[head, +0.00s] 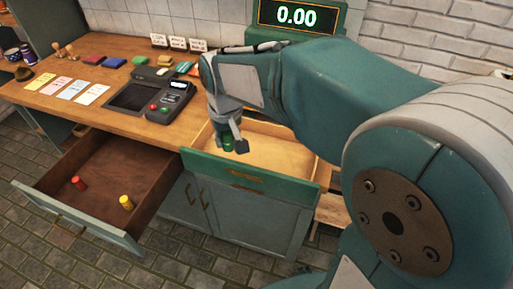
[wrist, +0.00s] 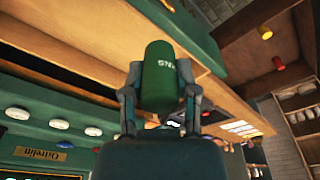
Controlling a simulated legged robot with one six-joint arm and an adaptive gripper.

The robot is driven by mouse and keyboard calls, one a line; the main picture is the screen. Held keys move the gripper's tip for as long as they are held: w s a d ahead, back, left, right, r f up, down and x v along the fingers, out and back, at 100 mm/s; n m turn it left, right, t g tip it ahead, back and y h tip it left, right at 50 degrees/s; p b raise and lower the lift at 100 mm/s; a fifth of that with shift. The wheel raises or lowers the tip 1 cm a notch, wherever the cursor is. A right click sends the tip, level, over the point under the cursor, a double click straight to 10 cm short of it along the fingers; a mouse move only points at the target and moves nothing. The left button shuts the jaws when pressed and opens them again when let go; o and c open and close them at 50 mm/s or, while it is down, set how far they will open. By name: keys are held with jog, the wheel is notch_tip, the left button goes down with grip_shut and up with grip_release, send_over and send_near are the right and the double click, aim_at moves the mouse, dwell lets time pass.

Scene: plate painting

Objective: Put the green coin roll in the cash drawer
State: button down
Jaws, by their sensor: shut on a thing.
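The green coin roll (head: 228,145) is held in my gripper (head: 231,141), over or inside the open green-fronted drawer (head: 222,170) with a light wood interior. In the wrist view the green roll (wrist: 160,72) stands between the two fingers of my gripper (wrist: 161,100), with pale lettering on its side. My gripper is shut on it. I cannot tell whether the roll touches the drawer floor. No label shows which drawer is the cash drawer.
A second open drawer (head: 78,222) at left, dark inside, holds a red roll (head: 79,183) and a yellow roll (head: 126,202). The counter (head: 65,112) carries a card terminal (head: 172,98), paper cards (head: 62,86) and coloured blocks. A display (head: 297,16) reading 0.00 stands behind.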

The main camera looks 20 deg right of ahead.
send_over(255, 153)
jog(key=s, duration=0.1)
jog(key=f, duration=0.5)
jog(key=shift+s+f, duration=0.2)
jog(key=shift+f, duration=0.2)
jog(key=shift+w+d+f, duration=0.15)
jog(key=shift+w+f, duration=0.05)
jog(key=shift+f, duration=0.1)
jog(key=f, duration=0.4)
jog(key=shift+w+a, duration=0.25)
jog(key=shift+a, duration=0.05)
jog(key=shift+d+f, duration=0.1)
jog(key=shift+d, duration=0.4)
jog(key=shift+c, duration=1.9)
grip_release()
jog(key=shift+a, duration=0.3)
